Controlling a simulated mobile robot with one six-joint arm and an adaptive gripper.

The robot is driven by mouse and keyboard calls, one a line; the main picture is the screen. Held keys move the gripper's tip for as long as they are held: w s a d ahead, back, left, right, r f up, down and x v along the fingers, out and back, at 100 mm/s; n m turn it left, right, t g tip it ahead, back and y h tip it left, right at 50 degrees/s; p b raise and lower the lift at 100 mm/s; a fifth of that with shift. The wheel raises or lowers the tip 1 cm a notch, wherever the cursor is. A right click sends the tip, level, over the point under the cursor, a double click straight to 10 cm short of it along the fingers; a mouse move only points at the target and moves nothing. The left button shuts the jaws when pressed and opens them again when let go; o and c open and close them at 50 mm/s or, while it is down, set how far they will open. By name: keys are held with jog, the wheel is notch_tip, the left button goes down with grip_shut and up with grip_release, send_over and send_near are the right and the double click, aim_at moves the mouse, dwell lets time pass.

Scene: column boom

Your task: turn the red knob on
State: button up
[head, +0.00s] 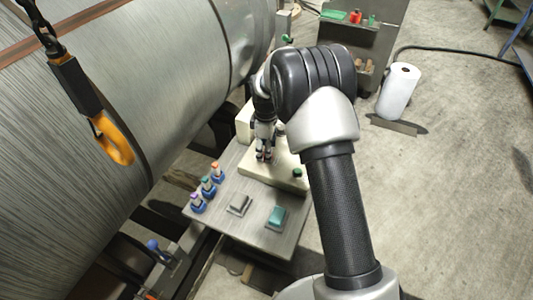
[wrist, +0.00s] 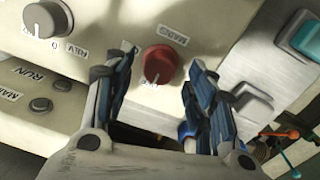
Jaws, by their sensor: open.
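In the wrist view the red knob (wrist: 160,64) sits on a cream panel with a "MAINS" label above it and a small white mark at its lower left. My gripper (wrist: 166,72) is open, with one blue-lined finger on each side of the knob in the picture. I cannot tell whether either finger touches it. In the head view my gripper (head: 264,157) points down over the cream control box (head: 262,174); the red knob is hidden there.
A grey knob (wrist: 47,19) labelled REV sits left on the panel, with push buttons (wrist: 40,104) below. A grey rocker (wrist: 253,102) and a teal rocker (head: 276,216) are nearby. Several small coloured-top items (head: 208,186) stand at the plate's left edge. A hook (head: 113,140) hangs left.

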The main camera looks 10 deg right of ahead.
jog(key=shift+f, duration=0.95)
jog(key=c, duration=1.1)
